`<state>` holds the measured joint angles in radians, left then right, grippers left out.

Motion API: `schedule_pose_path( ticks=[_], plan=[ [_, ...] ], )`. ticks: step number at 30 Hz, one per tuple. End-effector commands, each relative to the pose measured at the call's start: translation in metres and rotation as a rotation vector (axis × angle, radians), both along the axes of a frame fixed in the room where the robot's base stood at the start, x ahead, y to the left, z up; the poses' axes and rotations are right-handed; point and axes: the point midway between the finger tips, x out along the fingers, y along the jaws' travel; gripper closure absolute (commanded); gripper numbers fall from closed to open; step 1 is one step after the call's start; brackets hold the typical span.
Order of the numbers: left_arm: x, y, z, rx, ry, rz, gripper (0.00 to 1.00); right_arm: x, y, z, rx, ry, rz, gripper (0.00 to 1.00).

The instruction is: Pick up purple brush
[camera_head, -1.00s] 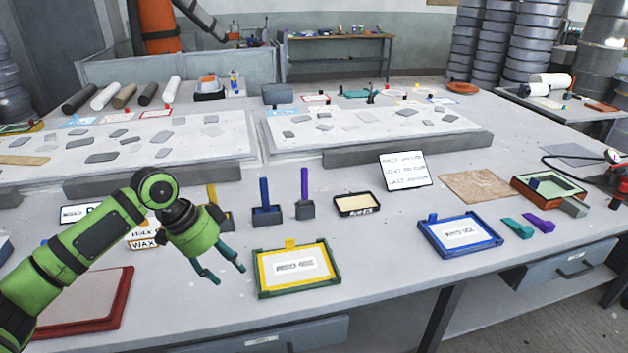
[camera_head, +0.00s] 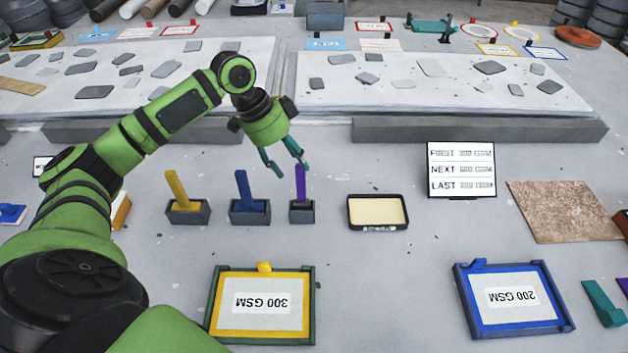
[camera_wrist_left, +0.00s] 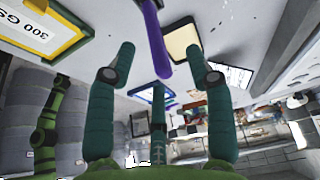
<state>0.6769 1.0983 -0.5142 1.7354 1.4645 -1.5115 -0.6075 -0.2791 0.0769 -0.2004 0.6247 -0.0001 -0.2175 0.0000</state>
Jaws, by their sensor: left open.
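The purple brush (camera_head: 300,186) stands upright in a small dark grey holder (camera_head: 301,215) on the table, at the middle of the head view. My left gripper (camera_head: 286,170) is open and empty, its teal fingers just above and beside the top of the brush handle. In the left wrist view the purple brush (camera_wrist_left: 155,38) reaches in from the top, between the two spread fingers (camera_wrist_left: 164,62) and not gripped. Whether a finger touches it I cannot tell. My right gripper is not in view.
A blue brush (camera_head: 243,190) and a yellow brush (camera_head: 177,188) stand in holders to the left. A cream-filled tray (camera_head: 377,198) lies to the right. Yellow (camera_head: 214,310) and blue (camera_head: 467,300) framed boards lie in front. A sign (camera_head: 461,192) stands further right.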

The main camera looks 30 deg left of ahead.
Motion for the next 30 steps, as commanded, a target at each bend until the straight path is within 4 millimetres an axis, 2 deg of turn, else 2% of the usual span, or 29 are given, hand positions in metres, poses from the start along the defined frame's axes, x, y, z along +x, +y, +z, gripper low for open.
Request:
schedule_pose_path(
  ticks=[6,9,15,20,24,26,27,28,30],
  plan=[
    [0.002,-0.008,-0.019,-0.001,0.004,-0.001,0.47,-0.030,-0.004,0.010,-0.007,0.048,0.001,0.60],
    [0.002,-0.014,-0.032,-0.002,0.007,-0.002,0.47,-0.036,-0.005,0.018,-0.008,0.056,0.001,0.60],
    [0.006,-0.022,-0.058,-0.001,0.002,0.000,0.47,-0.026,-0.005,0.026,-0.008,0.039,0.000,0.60],
    [0.007,-0.024,-0.064,0.001,0.000,-0.001,0.47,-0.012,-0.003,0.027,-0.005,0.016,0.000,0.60],
    [0.007,-0.024,-0.064,0.001,0.000,-0.001,0.47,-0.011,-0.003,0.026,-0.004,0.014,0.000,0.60],
    [0.007,-0.024,-0.064,0.001,0.000,-0.001,0.71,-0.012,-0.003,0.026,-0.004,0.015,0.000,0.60],
    [0.007,-0.024,-0.064,0.001,0.000,-0.001,0.87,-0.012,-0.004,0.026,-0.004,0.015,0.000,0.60],
    [0.007,-0.024,-0.064,0.001,0.000,-0.001,0.99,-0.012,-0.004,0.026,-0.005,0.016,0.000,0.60],
    [0.007,-0.024,-0.064,0.001,0.000,-0.001,1.00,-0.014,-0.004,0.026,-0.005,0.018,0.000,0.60]
  ],
)
